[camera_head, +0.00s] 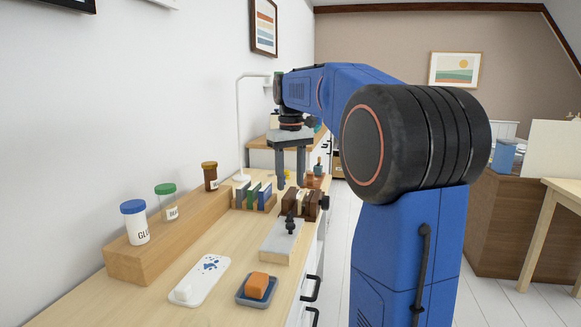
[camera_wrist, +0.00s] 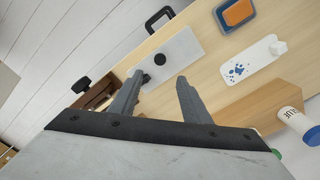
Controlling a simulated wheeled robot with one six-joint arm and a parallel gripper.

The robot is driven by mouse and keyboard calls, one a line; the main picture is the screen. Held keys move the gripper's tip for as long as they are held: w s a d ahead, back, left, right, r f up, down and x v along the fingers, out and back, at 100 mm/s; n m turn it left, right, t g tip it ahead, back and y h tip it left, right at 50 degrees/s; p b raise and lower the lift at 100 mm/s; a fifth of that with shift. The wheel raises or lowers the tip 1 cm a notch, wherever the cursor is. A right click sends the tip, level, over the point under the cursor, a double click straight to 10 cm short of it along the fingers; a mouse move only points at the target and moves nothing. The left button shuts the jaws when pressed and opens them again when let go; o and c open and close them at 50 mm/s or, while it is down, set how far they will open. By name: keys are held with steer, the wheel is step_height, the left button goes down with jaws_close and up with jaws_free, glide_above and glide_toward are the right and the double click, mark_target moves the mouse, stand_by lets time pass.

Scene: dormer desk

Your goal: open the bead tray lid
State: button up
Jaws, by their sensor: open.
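A low box with a flat grey lid (camera_head: 277,242) and an upright black knob (camera_head: 290,224) sits near the desk's front edge; I take it for the bead tray. Its contents are hidden. In the wrist view the lid (camera_wrist: 183,46) lies beyond my fingertips, and the knob (camera_wrist: 160,59) shows between their lines. My gripper (camera_head: 291,187) is open and empty, pointing down. It is above the desk, higher than the knob and apart from it. Its two grey fingers also show in the wrist view (camera_wrist: 160,78).
A white dish with blue specks (camera_head: 207,278) and an orange block in a blue tray (camera_head: 256,287) lie nearer. A wooden riser (camera_head: 165,242) holds several capped jars. Dark brown holders (camera_head: 300,204) and upright books (camera_head: 253,195) stand close behind the grey lid.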

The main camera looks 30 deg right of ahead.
steer(key=shift+r, duration=1.8)
